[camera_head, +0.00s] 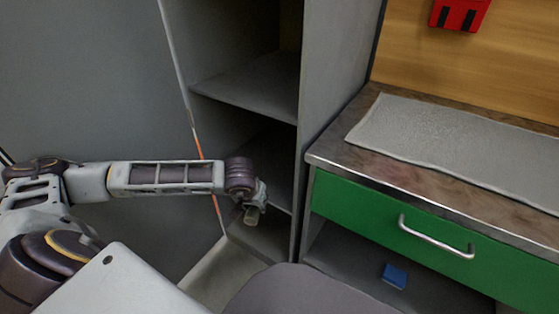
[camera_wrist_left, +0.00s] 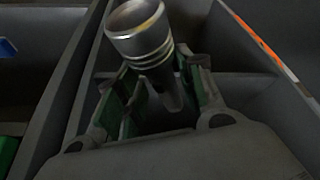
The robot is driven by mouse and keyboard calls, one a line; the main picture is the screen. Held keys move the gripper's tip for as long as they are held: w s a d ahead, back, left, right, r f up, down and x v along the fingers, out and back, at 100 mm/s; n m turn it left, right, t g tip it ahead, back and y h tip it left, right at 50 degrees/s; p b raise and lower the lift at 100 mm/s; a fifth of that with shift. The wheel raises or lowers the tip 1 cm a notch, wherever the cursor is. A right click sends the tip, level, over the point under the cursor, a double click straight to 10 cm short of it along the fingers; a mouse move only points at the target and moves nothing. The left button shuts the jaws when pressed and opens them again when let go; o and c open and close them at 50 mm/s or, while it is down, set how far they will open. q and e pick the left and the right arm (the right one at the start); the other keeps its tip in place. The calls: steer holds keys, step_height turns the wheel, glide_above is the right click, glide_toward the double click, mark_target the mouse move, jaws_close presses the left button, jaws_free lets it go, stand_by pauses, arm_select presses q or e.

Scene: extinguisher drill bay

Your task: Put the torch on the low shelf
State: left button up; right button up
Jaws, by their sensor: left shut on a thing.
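The torch (camera_wrist_left: 138,30) is a silver, ringed cylinder with a wide head, held between the green-padded fingers of my left gripper (camera_wrist_left: 155,95) in the left wrist view. In the head view my left gripper (camera_head: 258,197) is at the open front of the tall grey cabinet, by its lower compartments, pointing down. A small pale end of the torch (camera_head: 251,215) shows below it. The cabinet's low shelf (camera_head: 262,239) lies below and behind the gripper, partly hidden by the arm. My right gripper is not in view.
A higher cabinet shelf (camera_head: 255,85) is empty where visible. To the right is a workbench with a green drawer (camera_head: 375,220), a grey mat (camera_head: 455,140) on top and a blue object (camera_head: 395,276) in the space below. A red item (camera_head: 459,14) is on the wooden back panel.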

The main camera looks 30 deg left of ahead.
arm_select(q)
steer(key=b, duration=0.4)
glide_above(268, 181)
steer(key=s, duration=0.1)
steer(key=shift+s+d, duration=0.15)
steer(key=shift+d, duration=0.1)
steer(key=shift+w+a, duration=0.15)
steer(key=shift+w, duration=0.35)
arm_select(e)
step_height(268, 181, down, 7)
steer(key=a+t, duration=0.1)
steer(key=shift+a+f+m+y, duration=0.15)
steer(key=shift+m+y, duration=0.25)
